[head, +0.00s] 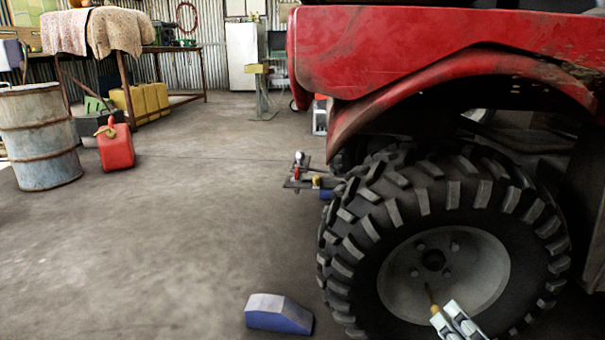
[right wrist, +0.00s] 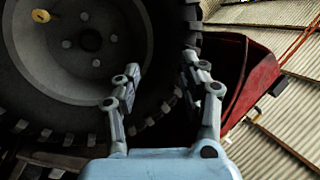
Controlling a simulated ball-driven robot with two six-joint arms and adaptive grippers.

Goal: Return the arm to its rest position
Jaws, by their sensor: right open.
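My right gripper (head: 455,318) is at the bottom right of the head view, in front of the grey wheel rim (head: 405,285) of the red quad. In the right wrist view the right gripper (right wrist: 160,66) has its two fingers spread apart with nothing between them. The black knobbly tyre (right wrist: 165,30) lies beyond the fingers. A small brass-coloured piece (head: 432,297) shows by the lower rim, close to the fingertips in the head view; in the right wrist view it stands to the left, clear of the fingers. My left gripper is in neither view.
The red quad body (head: 400,50) overhangs the wheel. A blue and grey wedge block (head: 278,314) lies on the floor to the left. A red fuel can (head: 116,148) and a rusty drum (head: 40,137) stand further left. The concrete floor between is mostly clear.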

